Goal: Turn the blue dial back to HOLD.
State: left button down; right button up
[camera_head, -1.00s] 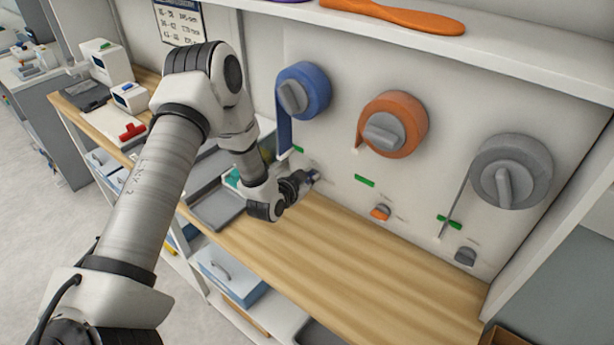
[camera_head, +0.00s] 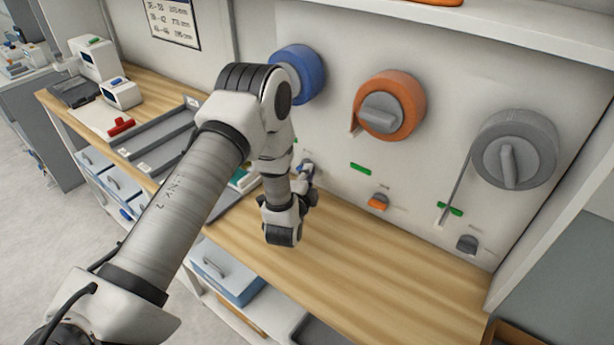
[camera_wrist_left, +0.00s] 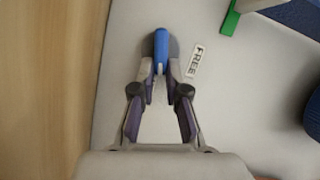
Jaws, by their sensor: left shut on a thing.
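The blue dial (camera_wrist_left: 161,45) is a small knob with a blue bar on a grey round base on the pale panel. In the left wrist view a FREE label (camera_wrist_left: 195,62) is beside its right side. My left gripper (camera_wrist_left: 161,70) is shut on the near end of the blue bar, with a finger on each side. In the head view my left gripper (camera_head: 304,178) is at the panel below the large blue wheel (camera_head: 309,72), and the wrist and fingers mostly hide the dial. A HOLD mark cannot be made out. My right gripper is not in view.
An orange wheel (camera_head: 391,105) and a grey wheel (camera_head: 515,149) are on the panel to the right, above a small orange dial (camera_head: 378,202) and a small grey dial (camera_head: 467,244). The wooden worktop (camera_head: 380,260) below is clear. A shelf (camera_head: 520,45) overhangs the panel.

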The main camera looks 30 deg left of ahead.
pick_arm(q)
jog(key=shift+w+f+m+t+y+b, duration=0.15)
jog(key=shift+m+t+b, duration=0.15)
jog(key=shift+m, duration=0.3)
jog(key=shift+s+f+m+t+y+b, duration=0.15)
jog(key=shift+m+t+b, duration=0.15)
jog(key=shift+m, duration=0.3)
jog(key=shift+w+r, duration=0.1)
jog(key=c, duration=1.2)
grip_release()
jog(key=shift+w, duration=0.1)
jog(key=v, duration=1.2)
